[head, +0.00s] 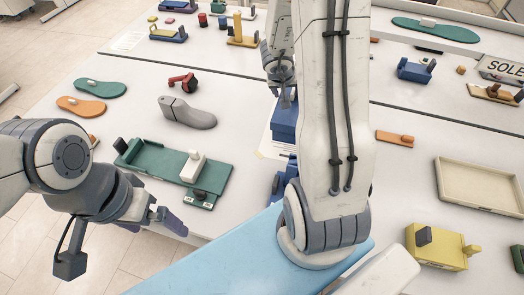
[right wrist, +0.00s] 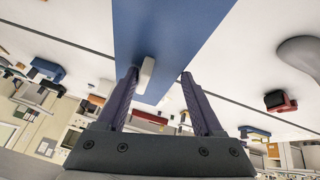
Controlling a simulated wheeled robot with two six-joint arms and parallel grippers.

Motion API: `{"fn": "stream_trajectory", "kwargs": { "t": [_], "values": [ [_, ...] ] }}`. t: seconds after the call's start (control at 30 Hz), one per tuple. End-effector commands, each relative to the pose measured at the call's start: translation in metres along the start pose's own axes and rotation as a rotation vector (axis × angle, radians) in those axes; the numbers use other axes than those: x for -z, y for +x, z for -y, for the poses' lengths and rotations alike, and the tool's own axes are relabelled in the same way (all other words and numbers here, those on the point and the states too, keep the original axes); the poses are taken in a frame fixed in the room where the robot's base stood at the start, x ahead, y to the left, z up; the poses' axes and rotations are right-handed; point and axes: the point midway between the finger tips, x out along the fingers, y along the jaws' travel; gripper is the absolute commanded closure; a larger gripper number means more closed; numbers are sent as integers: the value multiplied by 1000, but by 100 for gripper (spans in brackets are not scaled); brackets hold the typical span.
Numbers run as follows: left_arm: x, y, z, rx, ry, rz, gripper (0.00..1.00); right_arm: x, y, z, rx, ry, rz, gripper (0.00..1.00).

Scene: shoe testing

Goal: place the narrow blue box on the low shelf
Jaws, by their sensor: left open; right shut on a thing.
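The narrow blue box (head: 284,122) shows partly at the middle of the head view, mostly hidden behind my right arm. In the right wrist view its flat blue face (right wrist: 175,30) fills the upper middle, with a small white handle (right wrist: 146,74) on it. My right gripper (head: 284,92) is over the box in the head view; its two fingers (right wrist: 160,95) are at either side of the handle, shut on the box. My left gripper (head: 168,217) is open and empty at the table's front left edge. A white ledge (head: 385,28) at the upper right may be the low shelf; I cannot tell.
A green fixture (head: 155,158) stands near my left gripper. A grey shoe form (head: 188,112), red clamp (head: 183,83) and insoles (head: 100,88) lie behind it. A beige tray (head: 482,185) and yellow block (head: 436,247) are at the right. Another blue fixture (head: 280,180) is partly hidden by my right arm.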

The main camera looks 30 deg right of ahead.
Motion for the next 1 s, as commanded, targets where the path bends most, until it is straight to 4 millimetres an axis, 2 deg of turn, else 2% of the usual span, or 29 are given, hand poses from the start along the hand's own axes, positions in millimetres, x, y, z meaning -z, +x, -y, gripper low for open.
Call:
{"fn": "stream_trajectory", "kwargs": {
  "t": [0.13, 0.4, 0.53, 0.73, 0.9, 1.0],
  "values": [
    [0, 13, 1, 0, -1, 0, 0, -12, 7, 18, 1, -4, 0, 100],
    [-2, 38, 3, 0, -6, 0, 0, -48, 17, 79, 2, -7, -1, 100],
    [-2, 42, 3, 0, -7, 0, 0, -61, 19, 101, 1, -3, 0, 100],
    [-2, 46, 3, 0, -7, 0, 0, -70, 23, 115, -1, -1, 0, 100],
    [-3, 64, 5, 0, -6, 0, 0, -84, 46, 120, -1, -3, 1, 100],
    [-4, 69, 5, 0, -6, 0, 0, -88, 54, 122, 0, -1, -1, 100]
  ]
}}
